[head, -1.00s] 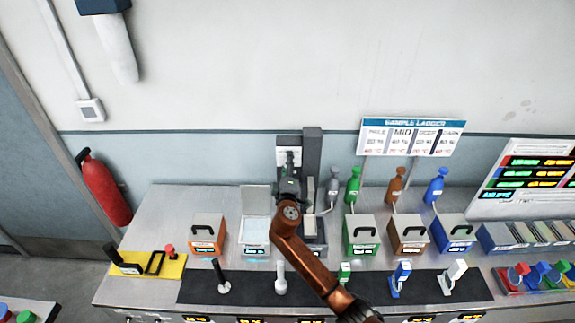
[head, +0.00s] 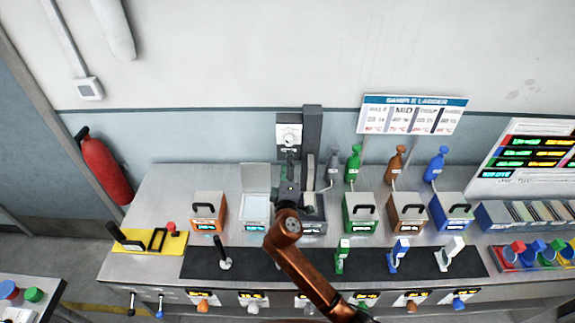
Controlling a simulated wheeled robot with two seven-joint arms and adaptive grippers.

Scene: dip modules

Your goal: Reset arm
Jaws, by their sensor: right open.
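My right arm, copper-coloured, comes in from the bottom and reaches up to the grey upright machine (head: 312,130) at the back of the bench. My right gripper (head: 289,172) is dark, open, and in front of this machine. Its fingertips are small and blend with the dark machine parts, and I cannot tell whether they touch it. I see nothing held in it. My left gripper is not in view.
The steel bench (head: 150,200) holds orange (head: 208,211), green (head: 360,213), brown (head: 407,212) and blue (head: 452,212) boxes. Handled tools stand on a black mat (head: 200,262). A yellow plate (head: 160,241) lies at left. A fire extinguisher (head: 105,167) hangs beside the bench.

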